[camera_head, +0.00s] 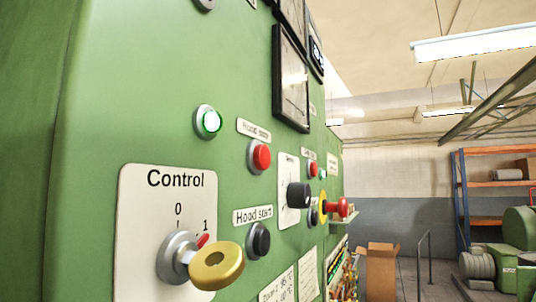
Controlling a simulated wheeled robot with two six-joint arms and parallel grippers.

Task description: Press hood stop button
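In the head view a green machine panel (110,110) fills the left side and runs away to the right. A red push button (262,157) in a grey ring sits below a small white label (253,130) whose text is hard to read, possibly naming the hood stop. Below it, a "Hood start" label (252,215) sits above a black push button (260,242). Neither gripper shows in this view.
A Control plate (140,225) carries a rotary switch with a gold key (217,267) sticking out. A black knob (299,196) and a red mushroom button (340,207) protrude farther right. A cardboard box (381,272), orange shelving (460,180) and open floor lie beyond.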

